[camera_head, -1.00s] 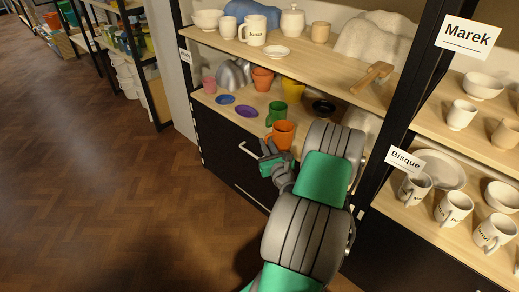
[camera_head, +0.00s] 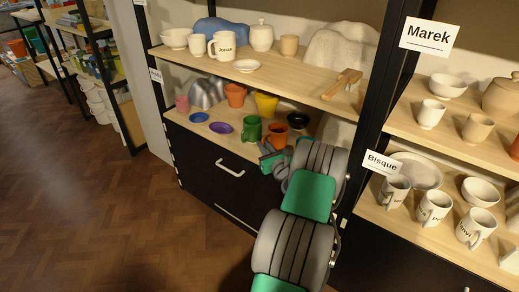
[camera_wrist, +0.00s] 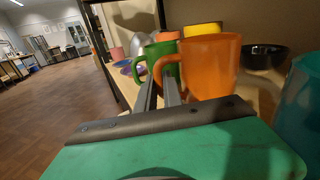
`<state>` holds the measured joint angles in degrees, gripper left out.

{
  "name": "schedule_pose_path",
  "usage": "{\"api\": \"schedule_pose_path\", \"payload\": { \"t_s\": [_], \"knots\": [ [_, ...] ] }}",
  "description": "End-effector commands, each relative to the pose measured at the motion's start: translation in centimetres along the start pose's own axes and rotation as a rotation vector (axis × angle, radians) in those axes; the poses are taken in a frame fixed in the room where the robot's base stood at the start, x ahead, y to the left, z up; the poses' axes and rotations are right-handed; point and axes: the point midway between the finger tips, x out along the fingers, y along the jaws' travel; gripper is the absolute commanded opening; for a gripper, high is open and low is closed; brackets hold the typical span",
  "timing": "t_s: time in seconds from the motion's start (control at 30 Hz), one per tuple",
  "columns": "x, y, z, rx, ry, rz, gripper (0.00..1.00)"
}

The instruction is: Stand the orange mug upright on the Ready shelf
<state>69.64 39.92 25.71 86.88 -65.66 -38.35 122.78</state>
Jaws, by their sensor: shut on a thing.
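The orange mug (camera_head: 277,134) is upright at the front of the lower shelf (camera_head: 184,115) of coloured ware, just right of a green mug (camera_head: 252,128). My gripper (camera_head: 268,154) is shut on the mug's handle. In the wrist view the orange mug (camera_wrist: 213,68) fills the middle, its handle on the left at the fingers (camera_wrist: 162,92). The green mug (camera_wrist: 160,56) shows close behind the handle. My arm and the gripper hide the mug's base, so I cannot tell whether it touches the shelf. No sign reading Ready is legible.
A black bowl (camera_head: 298,119) is behind and right of the orange mug. A teal vessel (camera_wrist: 304,108) is close on the right in the wrist view. A purple dish (camera_head: 222,128) lies left of the green mug. The upper shelf (camera_head: 290,76) overhangs; a black post stands right.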

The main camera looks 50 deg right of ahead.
Motion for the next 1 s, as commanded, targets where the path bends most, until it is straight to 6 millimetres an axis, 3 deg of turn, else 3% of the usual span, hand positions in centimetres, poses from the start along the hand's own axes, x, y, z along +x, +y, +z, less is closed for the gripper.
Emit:
{"api": "schedule_pose_path", "payload": {
  "t_s": [0.87, 0.9, 1.0],
  "knots": [
    [0.03, 0.05, -1.1, -0.003, -0.005, 0.0, 0.0],
    [0.03, 0.05, -1.1, -0.003, -0.005, 0.0, 0.12],
    [0.03, 0.05, -1.07, -0.003, -0.004, 0.0, 0.2]
  ]
}}
